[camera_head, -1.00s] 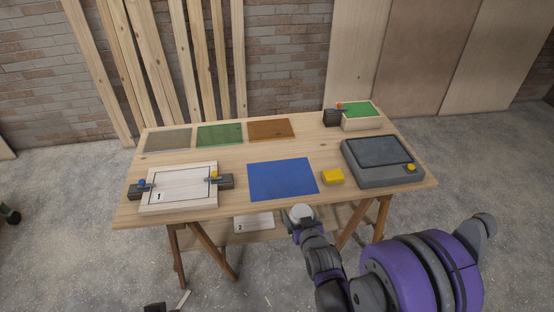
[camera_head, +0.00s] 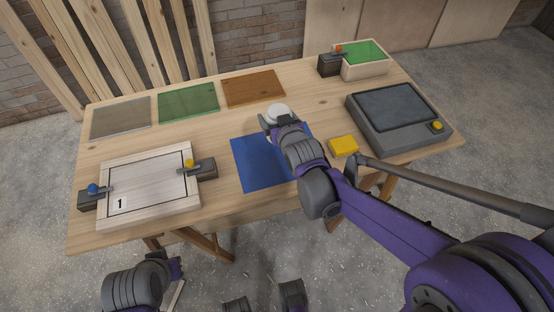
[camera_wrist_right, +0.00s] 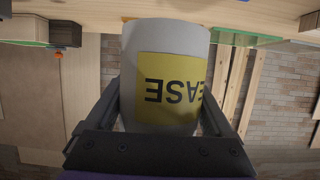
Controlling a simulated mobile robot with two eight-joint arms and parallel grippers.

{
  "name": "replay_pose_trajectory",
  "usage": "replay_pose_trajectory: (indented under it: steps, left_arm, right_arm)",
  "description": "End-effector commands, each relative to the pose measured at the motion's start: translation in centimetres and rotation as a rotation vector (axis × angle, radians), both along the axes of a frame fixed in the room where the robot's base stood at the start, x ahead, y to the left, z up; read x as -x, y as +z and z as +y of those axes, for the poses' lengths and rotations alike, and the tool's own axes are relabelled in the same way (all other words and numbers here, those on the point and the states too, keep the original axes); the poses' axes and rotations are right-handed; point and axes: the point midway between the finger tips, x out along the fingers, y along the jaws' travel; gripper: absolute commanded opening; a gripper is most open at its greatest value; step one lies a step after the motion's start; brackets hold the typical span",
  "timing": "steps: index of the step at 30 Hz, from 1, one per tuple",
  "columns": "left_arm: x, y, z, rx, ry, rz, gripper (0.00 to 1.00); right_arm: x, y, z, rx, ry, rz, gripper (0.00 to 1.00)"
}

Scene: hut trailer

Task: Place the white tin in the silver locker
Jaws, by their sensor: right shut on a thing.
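The white tin (camera_head: 278,110) is in my right gripper (camera_head: 272,124), above the table near the back edge of the blue mat (camera_head: 258,172). In the right wrist view the tin (camera_wrist_right: 165,45) has a yellow label, with the upside-down letters "EASE" showing. The right gripper's two fingers (camera_wrist_right: 165,112) are shut on its sides. Part of my left arm shows at the bottom left of the head view, below the table's front edge; its jaws cannot be made out. I cannot pick out a silver locker with certainty.
The table holds a white box marked 1 (camera_head: 150,190) at front left, a yellow block (camera_head: 343,146), a grey box with a dark top (camera_head: 395,140), and an open wooden box with a green inside (camera_head: 385,68). Grey (camera_head: 120,117), green (camera_head: 188,102) and brown (camera_head: 254,88) panels lie at the back.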

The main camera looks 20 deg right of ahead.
Motion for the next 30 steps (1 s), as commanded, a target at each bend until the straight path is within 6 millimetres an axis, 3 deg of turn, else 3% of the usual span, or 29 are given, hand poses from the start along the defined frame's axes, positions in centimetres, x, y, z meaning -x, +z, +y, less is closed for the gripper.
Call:
replay_pose_trajectory:
  steps: [5,12,19,24,30]
  left_arm:
    - [0.0,-1.5,0.0,0.000,0.000,0.005,0.00]
    - [0.0,-2.7,0.0,0.000,0.000,0.009,0.00]
    - [0.0,-3.2,0.0,0.000,0.000,0.010,0.00]
    - [0.0,-4.1,0.0,0.000,0.000,0.013,0.00]
    - [0.0,-4.1,0.0,0.000,0.000,0.013,0.00]
  right_arm:
    - [-0.2,-0.5,0.3,-0.001,0.004,-0.003,0.00]
    - [-0.2,-4.7,0.3,-0.001,0.004,-0.004,0.00]
    - [-0.2,-6.4,0.3,-0.001,0.004,-0.004,0.00]
    - [-0.2,-8.9,0.3,-0.001,0.004,-0.003,0.00]
    - [-0.2,-9.2,0.3,-0.001,0.004,-0.004,0.00]
